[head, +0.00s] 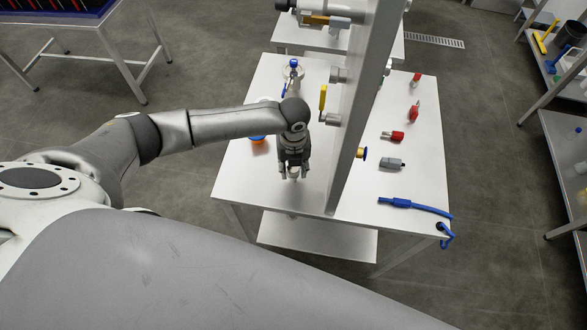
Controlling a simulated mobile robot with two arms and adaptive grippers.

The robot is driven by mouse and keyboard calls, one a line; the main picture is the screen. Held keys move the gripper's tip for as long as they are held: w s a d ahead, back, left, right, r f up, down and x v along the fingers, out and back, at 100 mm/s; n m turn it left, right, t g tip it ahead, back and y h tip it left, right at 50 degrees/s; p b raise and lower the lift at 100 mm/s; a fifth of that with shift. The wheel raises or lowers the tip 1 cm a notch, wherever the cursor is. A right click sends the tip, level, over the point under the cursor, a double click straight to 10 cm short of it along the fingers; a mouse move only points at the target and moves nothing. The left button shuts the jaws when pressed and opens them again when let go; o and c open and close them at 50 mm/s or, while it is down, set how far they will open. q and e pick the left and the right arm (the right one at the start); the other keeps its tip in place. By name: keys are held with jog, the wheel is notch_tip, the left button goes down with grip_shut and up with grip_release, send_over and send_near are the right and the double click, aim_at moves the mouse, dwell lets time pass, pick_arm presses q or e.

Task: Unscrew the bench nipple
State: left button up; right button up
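My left gripper (293,176) points down over the front part of the white bench (236,181), left of the upright panel. Its fingers stand apart with something small and pale between them. I cannot tell whether this is the bench nipple or whether the fingers grip it. No other part is plainly the nipple. A grey fitting (391,163) lies on the bench right of the panel. My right gripper is not in view.
The upright grey panel (358,110) with a yellow-handled valve (323,97) stands close right of my gripper. An orange and blue item (257,139) sits at left. Shelves (570,150) stand far right.

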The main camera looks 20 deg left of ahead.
pick_arm(q)
grip_shut()
jog(key=n, duration=0.3)
jog(key=shift+n, duration=1.1)
jog(key=shift+n, duration=2.6)
